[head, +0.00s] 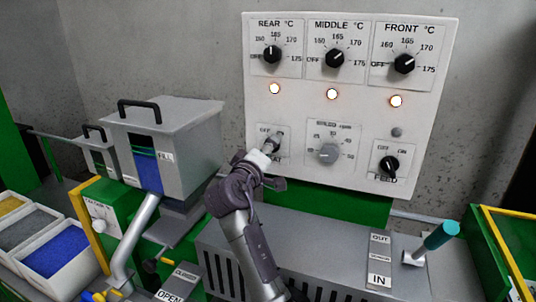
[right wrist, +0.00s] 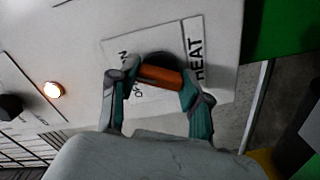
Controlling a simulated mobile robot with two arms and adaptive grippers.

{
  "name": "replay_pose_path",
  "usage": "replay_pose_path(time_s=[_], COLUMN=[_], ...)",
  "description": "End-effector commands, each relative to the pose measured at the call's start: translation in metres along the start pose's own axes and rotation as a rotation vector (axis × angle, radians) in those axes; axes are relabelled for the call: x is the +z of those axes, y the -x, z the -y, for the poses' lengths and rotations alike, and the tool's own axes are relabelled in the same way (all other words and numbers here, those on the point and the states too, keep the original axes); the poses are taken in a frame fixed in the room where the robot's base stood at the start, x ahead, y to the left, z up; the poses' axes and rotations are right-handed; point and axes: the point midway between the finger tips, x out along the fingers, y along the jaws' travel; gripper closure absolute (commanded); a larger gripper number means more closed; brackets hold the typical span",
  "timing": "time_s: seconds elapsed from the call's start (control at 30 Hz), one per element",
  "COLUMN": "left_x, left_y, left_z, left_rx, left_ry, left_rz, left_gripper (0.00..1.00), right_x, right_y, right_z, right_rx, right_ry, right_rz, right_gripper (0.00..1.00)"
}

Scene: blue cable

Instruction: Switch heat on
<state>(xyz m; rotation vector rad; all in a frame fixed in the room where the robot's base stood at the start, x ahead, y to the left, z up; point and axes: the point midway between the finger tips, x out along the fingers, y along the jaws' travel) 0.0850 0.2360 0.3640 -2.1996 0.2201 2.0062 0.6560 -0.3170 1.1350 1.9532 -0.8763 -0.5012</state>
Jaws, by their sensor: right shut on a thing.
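The heat switch (head: 271,144) is on the white control panel (head: 222,15), low at its left, with OFF partly readable above it and the end of its HEAT label below. My right gripper (head: 266,157) is at this switch and hides much of it. In the right wrist view, the fingers of my right gripper (right wrist: 160,84) are shut on the orange-brown grip of the heat knob (right wrist: 160,75), beside the word HEAT. The exact angle of the knob is hard to tell. My left gripper is not in view.
Three lamps glow under the REAR (head: 272,54), MIDDLE (head: 334,58) and FRONT (head: 404,64) dials; a fourth lamp (head: 397,132) is grey. A speed dial (head: 328,153) and FEED switch (head: 389,164) sit right of my gripper. A grey hopper (head: 190,140) stands left; a teal-handled lever (head: 438,237) stands right.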

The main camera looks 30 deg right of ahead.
Motion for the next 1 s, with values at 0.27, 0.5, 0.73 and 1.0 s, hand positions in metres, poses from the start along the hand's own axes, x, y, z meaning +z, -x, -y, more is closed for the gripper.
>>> replay_pose_path(time_s=[0.27, 0.5, 0.73, 1.0], left_x=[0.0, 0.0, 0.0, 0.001], left_y=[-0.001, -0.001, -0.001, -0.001], left_z=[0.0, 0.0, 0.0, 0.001], left_rx=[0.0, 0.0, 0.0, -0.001], left_ry=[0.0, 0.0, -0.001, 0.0], left_rz=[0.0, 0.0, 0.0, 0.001], left_gripper=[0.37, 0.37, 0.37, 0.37], right_x=[0.0, 0.0, 0.0, -0.005], right_y=[0.0, 0.0, 0.0, 0.0], right_z=[0.001, 0.001, 0.001, -0.009], right_rx=[-0.003, -0.003, -0.002, 0.0], right_ry=[-0.012, -0.012, -0.01, -0.013], right_rz=[0.001, 0.001, 0.001, 0.0], right_gripper=[0.87, 0.39, 0.27, 0.27])
